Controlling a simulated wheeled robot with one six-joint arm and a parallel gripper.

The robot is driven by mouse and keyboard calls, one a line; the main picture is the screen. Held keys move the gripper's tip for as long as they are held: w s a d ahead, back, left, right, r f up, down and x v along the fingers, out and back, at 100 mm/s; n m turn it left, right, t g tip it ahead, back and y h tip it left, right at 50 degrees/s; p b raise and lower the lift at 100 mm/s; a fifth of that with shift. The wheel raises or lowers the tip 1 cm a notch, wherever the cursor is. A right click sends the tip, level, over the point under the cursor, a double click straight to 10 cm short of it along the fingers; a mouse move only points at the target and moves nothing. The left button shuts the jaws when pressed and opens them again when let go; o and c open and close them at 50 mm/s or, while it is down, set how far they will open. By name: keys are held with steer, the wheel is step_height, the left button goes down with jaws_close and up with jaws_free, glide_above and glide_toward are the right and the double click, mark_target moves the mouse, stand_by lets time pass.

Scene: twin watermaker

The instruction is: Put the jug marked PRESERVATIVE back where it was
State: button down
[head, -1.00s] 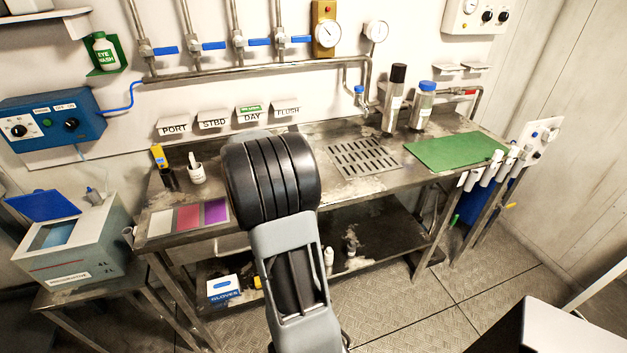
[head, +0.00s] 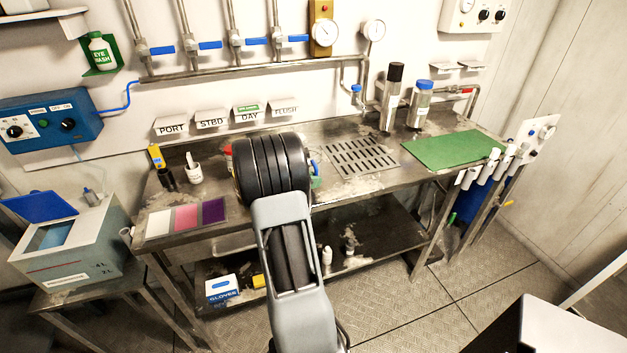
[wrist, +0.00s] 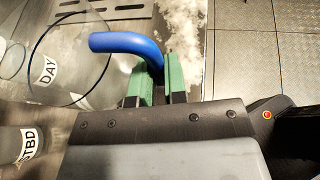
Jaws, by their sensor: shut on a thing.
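A clear jug with a blue handle (wrist: 125,42) fills the upper left of the wrist view. My gripper (wrist: 157,78) has its green fingers closed on that handle. The jug's own marking does not show, so I cannot read PRESERVATIVE on it. I cannot tell whether the jug touches the bench (head: 340,188).
Wall cards PORT, STBD, DAY and FLUSH (head: 285,108) are behind my wrist. A drain grate (head: 360,157) and green mat (head: 455,150) lie to the right; two bottles stand behind them.

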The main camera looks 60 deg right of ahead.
steer(key=shift+f, duration=0.15)
steer(key=c, duration=1.2)
jaws_free()
steer(key=shift+o, duration=0.2)
